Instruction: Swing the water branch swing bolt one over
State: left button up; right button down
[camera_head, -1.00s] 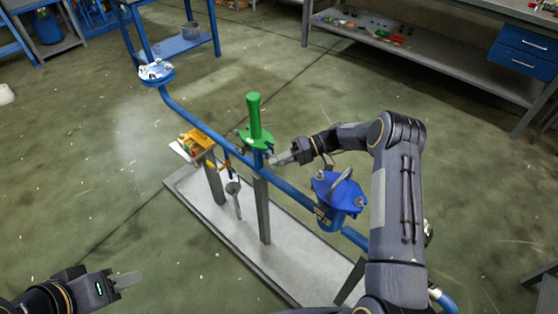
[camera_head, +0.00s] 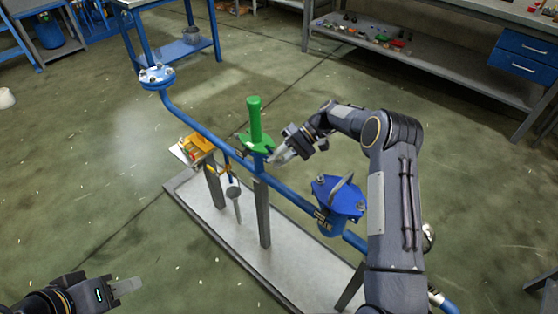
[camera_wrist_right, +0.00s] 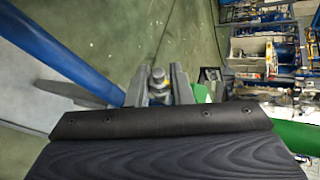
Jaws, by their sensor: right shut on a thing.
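The green capped branch (camera_head: 255,122) stands upright on the blue pipe in the middle of the head view. My right gripper (camera_head: 276,158) is at the right side of its flange. In the right wrist view the fingers (camera_wrist_right: 158,92) are shut on a small metal bolt (camera_wrist_right: 158,77), which I take for the swing bolt. Green parts of the branch (camera_wrist_right: 203,93) show beside the right finger. The bolt's lower end is hidden. My left gripper (camera_head: 124,286) is at the lower left, far from the pipe; whether its fingers are apart cannot be seen.
A blue pipe (camera_head: 203,132) runs diagonally over a grey base plate (camera_head: 285,262). The floor around is open.

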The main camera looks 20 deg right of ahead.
jog(key=shift+w+r, duration=0.15)
jog(key=shift+r, duration=0.05)
jog(key=shift+m, duration=0.3)
jog(key=c, duration=1.5)
grip_release()
jog(key=shift+c, duration=0.2)
jog(key=v, duration=0.7)
jog(key=shift+w+d+r, duration=0.2)
jog(key=shift+r, duration=0.05)
